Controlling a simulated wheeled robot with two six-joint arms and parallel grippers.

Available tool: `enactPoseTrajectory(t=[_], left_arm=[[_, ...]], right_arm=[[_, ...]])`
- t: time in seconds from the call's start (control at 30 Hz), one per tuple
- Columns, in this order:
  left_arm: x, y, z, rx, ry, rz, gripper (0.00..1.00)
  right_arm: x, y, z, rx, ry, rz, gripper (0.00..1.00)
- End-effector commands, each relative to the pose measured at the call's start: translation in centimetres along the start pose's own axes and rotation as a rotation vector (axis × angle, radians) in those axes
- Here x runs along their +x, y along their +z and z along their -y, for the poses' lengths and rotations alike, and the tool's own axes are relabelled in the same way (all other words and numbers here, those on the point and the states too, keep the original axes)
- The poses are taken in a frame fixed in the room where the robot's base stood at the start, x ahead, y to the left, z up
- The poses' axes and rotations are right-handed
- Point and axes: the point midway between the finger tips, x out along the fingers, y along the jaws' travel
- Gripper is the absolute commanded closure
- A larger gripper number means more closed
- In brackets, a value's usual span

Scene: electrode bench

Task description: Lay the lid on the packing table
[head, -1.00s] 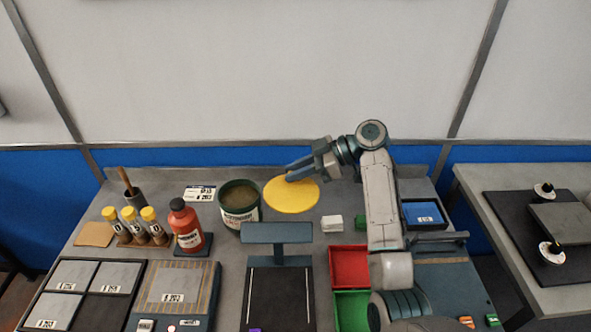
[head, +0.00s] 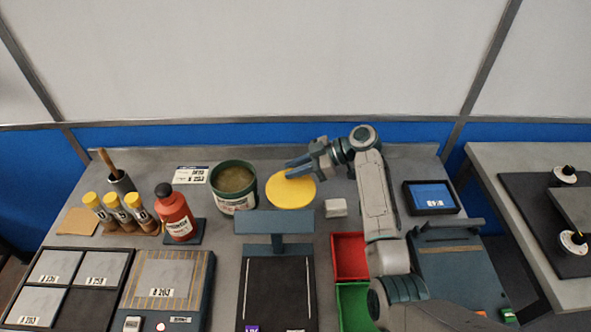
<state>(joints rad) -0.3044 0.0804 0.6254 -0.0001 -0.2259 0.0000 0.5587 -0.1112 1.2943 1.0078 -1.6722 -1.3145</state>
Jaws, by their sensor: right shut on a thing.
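My left gripper is not in view.
A red-orange bottle (head: 175,215), yellow-capped vials (head: 133,206) and a brush cup (head: 121,183) stand left. A grey stand (head: 274,222), white block (head: 336,208), red bin (head: 349,253), green bin (head: 353,300) and blue-screen tablet (head: 431,197) crowd the bench. A gap separates the tables.

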Motion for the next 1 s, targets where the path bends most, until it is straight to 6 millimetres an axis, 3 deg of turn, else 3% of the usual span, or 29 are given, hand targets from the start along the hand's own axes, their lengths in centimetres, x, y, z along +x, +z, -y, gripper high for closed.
enactPoseTrajectory(t=[0.27,0.7,1.0], left_arm=[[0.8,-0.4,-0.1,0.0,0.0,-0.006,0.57],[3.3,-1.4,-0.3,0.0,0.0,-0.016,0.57],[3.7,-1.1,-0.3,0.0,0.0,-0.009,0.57]], right_arm=[[0.7,1.4,0.0,-0.002,0.001,0.0,1.0],[2.8,5.5,0.1,-0.002,0.001,0.0,1.0],[3.2,6.3,0.0,-0.002,0.002,0.0,1.0]])
